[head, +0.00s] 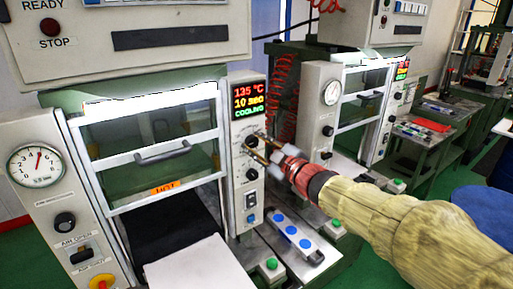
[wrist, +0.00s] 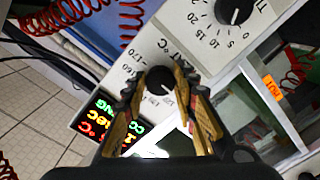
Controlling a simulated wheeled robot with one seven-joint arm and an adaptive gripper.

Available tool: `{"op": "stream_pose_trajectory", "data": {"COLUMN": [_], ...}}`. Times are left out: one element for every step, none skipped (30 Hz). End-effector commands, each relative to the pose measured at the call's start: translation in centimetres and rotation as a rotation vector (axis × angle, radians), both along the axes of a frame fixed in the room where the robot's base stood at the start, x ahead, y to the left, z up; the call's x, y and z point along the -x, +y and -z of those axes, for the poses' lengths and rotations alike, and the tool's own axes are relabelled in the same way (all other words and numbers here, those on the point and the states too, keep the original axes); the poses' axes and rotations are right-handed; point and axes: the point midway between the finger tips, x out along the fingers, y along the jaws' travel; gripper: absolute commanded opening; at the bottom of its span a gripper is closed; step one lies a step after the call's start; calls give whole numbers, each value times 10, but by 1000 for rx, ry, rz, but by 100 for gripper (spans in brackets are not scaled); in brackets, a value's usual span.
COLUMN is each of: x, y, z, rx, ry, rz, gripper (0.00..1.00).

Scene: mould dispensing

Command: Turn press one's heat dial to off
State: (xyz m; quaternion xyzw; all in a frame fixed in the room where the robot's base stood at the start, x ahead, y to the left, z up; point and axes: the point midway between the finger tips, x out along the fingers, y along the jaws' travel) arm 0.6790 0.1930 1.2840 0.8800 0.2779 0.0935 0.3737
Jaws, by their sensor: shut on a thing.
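Press one (head: 146,125) is the near machine, with a dark glass door. Its narrow control panel (head: 241,220) carries a display (head: 249,98) reading 135 °C, 10 sec and COOLING. The heat dial (head: 250,142) is a black knob below the display, partly hidden by the fingers. My gripper (head: 256,146) reaches in from the right and is shut on this dial. In the wrist view the heat dial (wrist: 160,79) sits between the two fingers of my gripper (wrist: 163,83), with 160 and 170 marks beside it. Its pointer setting is unclear.
A second black dial (head: 252,174) and a rocker switch (head: 251,199) sit lower on the panel. An orange HOT label (head: 166,188) marks the door. Press two (head: 360,95) stands behind, beside red coiled hoses (head: 284,90).

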Motion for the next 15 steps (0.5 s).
{"op": "stream_pose_trajectory", "data": {"x": [0,0,0,0,0,0,0,0,0,0,0,0,0,0,0], "y": [0,0,0,0,0,0,0,0,0,0,0,0,0,0,0], "z": [2,2,2,2,2,2,2,2,2,2,2,2,2,2,2], "rx": [6,7,10,11,12,12,12,12,12,12,12,12,12,12,12], "ry": [0,-2,-3,-4,-4,-5,-5,-5,-5,-5,-4,-4,-4,-4,-4], "rz": [0,0,0,0,-1,-1,-1,-1,-1,-1,-1,-1,-1,-1,-1], "gripper": [3,3,3,3,3,3,3,3,3,3,3,3,3,3,30]}}
